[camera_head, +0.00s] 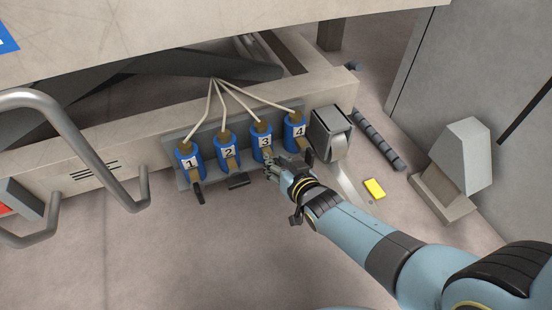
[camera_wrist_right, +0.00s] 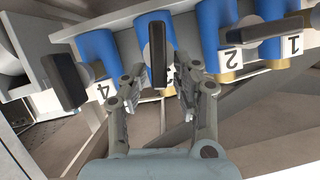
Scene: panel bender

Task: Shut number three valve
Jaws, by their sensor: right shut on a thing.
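Valve number three (camera_head: 262,142) is a blue body with a white "3" label, in a row of similar blue valves under the machine frame. My right gripper (camera_head: 273,169) reaches it from the lower right. In the right wrist view its fingers (camera_wrist_right: 159,85) are on either side of valve three's dark bar handle (camera_wrist_right: 157,50) and are shut on it. The handle stands upright in that view, roughly in line with the valve body. The gripper partly covers the "3" label there. In the head view the hand hides this handle. My left gripper is not in view.
Valve two (camera_head: 228,152) has its handle (camera_head: 238,181) crosswise. A grey box (camera_head: 331,132) stands right of the row. A yellow block (camera_head: 374,188) and a grey pedal-like unit (camera_head: 455,165) are on the floor.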

